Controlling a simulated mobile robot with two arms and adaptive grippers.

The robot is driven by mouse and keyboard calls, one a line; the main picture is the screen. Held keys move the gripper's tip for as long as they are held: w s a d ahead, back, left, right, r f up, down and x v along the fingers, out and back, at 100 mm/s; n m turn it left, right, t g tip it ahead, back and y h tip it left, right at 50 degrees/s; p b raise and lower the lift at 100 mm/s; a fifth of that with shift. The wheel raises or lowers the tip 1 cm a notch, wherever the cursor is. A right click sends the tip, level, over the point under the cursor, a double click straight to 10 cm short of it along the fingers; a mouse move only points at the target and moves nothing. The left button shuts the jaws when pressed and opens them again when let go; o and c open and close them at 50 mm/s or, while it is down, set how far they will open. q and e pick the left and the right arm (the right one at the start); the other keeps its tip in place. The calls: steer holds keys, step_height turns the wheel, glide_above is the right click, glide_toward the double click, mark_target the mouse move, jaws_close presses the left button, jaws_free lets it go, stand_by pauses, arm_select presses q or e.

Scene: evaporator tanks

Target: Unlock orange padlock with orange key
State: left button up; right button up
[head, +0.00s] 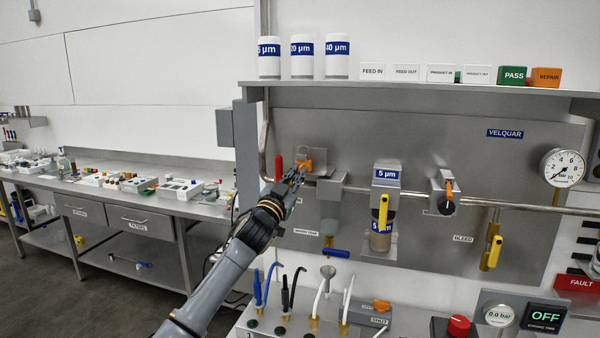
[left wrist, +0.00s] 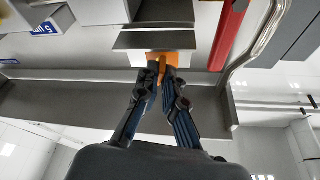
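The orange padlock (head: 308,165) hangs at a grey bracket on the left part of the steel panel. It also shows in the left wrist view (left wrist: 180,59) as a wide orange block just beyond my fingertips. My left gripper (head: 297,177) is right in front of it, its fingers nearly together. In the left wrist view a narrow orange piece, which looks like the orange key (left wrist: 163,70), sits between the fingertips (left wrist: 163,73) and meets the padlock. I cannot tell how deep it sits in the padlock. My right gripper is not in view.
A red handle (head: 279,167) is close left of the padlock. A filter housing with a yellow handle (head: 382,212) and a pipe (head: 500,203) are to the right. Hoses (head: 270,285) stand below the arm. A cluttered steel bench (head: 150,208) is at the left.

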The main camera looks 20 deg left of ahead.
arm_select(q)
steer(key=o, duration=0.4)
steer(key=shift+s+p, duration=0.5)
steer(key=shift+s, duration=0.45)
steer(key=s+p, duration=0.1)
steer(key=s, duration=0.3)
steer(key=shift+s+a, duration=0.1)
steer(key=shift+a, duration=0.05)
